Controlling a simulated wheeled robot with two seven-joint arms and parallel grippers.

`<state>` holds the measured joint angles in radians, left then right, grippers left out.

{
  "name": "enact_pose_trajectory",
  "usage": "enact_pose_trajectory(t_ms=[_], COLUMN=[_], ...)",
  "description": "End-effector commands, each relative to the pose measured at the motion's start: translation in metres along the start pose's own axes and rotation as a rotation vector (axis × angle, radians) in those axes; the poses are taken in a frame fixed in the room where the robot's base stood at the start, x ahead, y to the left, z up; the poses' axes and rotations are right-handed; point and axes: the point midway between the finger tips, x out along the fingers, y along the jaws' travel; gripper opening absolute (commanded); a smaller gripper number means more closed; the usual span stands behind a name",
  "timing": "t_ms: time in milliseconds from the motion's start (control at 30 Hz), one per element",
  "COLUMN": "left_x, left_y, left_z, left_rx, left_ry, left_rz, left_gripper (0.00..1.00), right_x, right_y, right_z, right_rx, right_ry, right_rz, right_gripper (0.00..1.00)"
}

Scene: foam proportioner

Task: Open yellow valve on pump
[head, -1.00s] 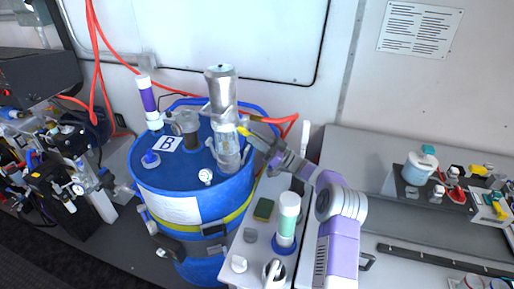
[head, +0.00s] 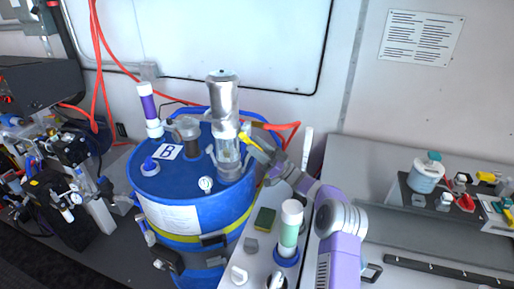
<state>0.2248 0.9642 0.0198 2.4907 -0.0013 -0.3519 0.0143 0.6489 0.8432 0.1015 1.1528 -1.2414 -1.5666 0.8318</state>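The pump is a clear and silver cylinder (head: 223,105) standing upright on the lid of a blue drum (head: 190,200) marked B. A yellow valve handle (head: 249,139) sticks out from the pump's right side and slants down to the right. My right gripper (head: 268,160) is at the right rim of the drum, close to the outer end of the yellow handle. It is small and dark here, and I cannot tell whether its fingers are apart or touch the handle. My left gripper is not in view.
A red hose (head: 283,127) runs behind the pump. A purple and white tube (head: 149,112) stands on the lid's left. A green and white bottle (head: 290,228) stands on the white counter in front of my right arm. A grey bench (head: 385,165) lies to the right.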

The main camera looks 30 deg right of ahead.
Motion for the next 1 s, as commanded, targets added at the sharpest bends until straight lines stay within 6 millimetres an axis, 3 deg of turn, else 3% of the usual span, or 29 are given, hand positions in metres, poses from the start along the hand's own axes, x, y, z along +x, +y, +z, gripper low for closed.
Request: enact_pose_trajectory(t_ms=[333,700,1000], left_x=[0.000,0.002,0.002], left_y=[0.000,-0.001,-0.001], left_z=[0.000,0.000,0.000], left_rx=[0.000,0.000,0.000], left_ry=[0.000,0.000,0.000], left_rz=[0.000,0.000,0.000], left_gripper=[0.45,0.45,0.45], right_x=[-0.004,-0.061,-0.076], right_y=[0.000,0.001,0.000], right_z=[0.000,0.000,0.000], right_rx=[-0.001,-0.001,0.000], right_ry=[0.000,-0.001,0.000], right_rz=[0.000,0.003,0.000], right_gripper=[0.40,0.40,0.40])
